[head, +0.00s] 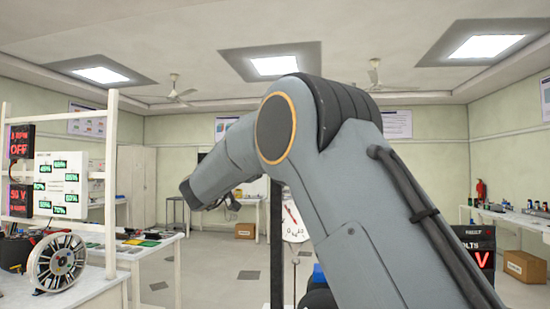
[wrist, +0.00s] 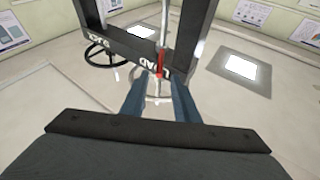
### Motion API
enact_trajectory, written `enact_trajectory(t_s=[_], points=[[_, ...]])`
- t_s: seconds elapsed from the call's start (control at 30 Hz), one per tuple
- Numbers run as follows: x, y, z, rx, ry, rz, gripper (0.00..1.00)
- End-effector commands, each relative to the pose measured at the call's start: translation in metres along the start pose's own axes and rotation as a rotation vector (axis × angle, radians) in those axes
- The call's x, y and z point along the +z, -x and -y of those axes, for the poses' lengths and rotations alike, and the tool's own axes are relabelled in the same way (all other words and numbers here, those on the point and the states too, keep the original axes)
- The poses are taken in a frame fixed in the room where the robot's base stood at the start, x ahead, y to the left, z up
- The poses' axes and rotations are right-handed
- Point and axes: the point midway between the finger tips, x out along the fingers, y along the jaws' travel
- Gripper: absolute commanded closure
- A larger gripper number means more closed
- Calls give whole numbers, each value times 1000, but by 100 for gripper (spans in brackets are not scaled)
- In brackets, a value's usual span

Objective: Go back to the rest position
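My arm rises from the bottom right of the head view, bends at a large elbow and slopes down to the left. My gripper (head: 232,205) shows there only as a small dark shape beyond the end of the forearm, too small to read. In the wrist view my gripper's two blue-grey fingers (wrist: 158,98) stand apart with a gap between them. I see nothing held between them. Behind them is a dark frame (wrist: 135,48) with white lettering, seen upside down, and a red pointer.
At the left, a bench (head: 85,296) carries a spoked wheel (head: 56,262) and a white rack (head: 112,190) with lit displays. A black display unit (head: 478,250) stands at the right. A dark handwheel (wrist: 108,52) shows in the wrist view. Open floor (head: 205,268) lies between the benches.

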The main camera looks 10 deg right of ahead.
Motion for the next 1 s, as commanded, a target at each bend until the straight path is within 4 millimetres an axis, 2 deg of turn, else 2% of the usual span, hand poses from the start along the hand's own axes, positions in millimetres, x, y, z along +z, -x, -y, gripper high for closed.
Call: enact_trajectory(t_s=[0.1,0.23,0.77,0.87,0.97,1.0], points=[[1,14,1,-1,-1,0,72],[0,20,0,0,-1,-1,72],[2,18,2,-20,-2,0,72],[14,12,9,-106,-10,6,72],[43,10,21,-271,-13,39,72],[59,12,26,-350,-12,67,72]])
